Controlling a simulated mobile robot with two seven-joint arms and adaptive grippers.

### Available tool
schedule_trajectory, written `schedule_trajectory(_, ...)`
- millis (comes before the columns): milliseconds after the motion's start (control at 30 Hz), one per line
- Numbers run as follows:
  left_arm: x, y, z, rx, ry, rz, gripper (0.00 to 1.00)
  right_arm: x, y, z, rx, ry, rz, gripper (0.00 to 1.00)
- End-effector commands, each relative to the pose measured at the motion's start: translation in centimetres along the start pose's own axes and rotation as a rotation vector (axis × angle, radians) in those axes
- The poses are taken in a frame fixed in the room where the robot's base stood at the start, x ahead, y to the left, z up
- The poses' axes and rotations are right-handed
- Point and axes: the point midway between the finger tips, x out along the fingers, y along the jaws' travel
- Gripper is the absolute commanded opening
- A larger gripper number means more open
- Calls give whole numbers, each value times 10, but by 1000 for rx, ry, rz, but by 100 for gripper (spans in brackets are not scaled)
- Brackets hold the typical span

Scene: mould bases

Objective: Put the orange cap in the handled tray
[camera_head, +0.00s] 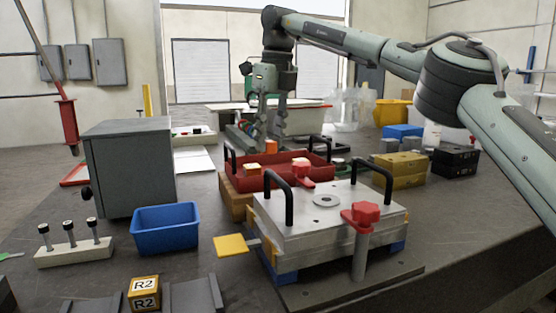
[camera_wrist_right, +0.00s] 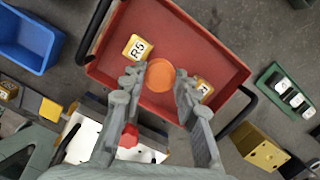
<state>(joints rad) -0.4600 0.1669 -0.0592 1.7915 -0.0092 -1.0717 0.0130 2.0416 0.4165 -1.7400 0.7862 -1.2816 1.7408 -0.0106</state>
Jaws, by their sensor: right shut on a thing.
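The handled tray (camera_head: 305,180) is red with black handles and sits behind the silver mould plate; it fills much of the right wrist view (camera_wrist_right: 210,60). My right gripper (camera_head: 265,139) is over the tray's far side. It is shut on the round orange cap (camera_wrist_right: 160,75), which also shows below the fingers in the head view (camera_head: 271,147). In the right wrist view the cap lies between the fingertips, over the tray floor. I cannot tell whether it touches the floor. My left gripper is not in view.
Inside the tray are a labelled yellow block (camera_wrist_right: 138,48) and another small one (camera_wrist_right: 204,86). A silver mould plate (camera_head: 310,215) with tall black handles and red knobs stands in front. A blue bin (camera_head: 165,228), grey cabinet (camera_head: 130,165) and yellow block (camera_head: 398,175) stand around.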

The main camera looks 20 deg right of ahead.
Motion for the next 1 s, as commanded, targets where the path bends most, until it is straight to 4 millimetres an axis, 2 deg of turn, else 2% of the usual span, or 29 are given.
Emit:
schedule_trajectory(33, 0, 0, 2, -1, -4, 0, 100, 5, -8, -2, 2, 2, 1, 16)
schedule_trajectory(167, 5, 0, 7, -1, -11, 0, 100, 12, -20, -5, -1, 0, 1, 16)
schedule_trajectory(333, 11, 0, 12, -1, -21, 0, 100, 30, -22, -9, -3, 2, 0, 16)
schedule_trajectory(500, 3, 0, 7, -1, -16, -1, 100, 50, -22, -12, -3, 1, 0, 16)
schedule_trajectory(633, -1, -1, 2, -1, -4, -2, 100, 53, -21, -12, -3, -1, 0, 16)
schedule_trajectory(933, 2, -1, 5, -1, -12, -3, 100, 57, -21, -13, -3, 0, 1, 16)
schedule_trajectory(967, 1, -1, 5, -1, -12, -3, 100, 56, -21, -12, -3, -1, 1, 34)
schedule_trajectory(1000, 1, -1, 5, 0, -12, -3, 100, 56, -21, -12, -3, -1, 1, 39)
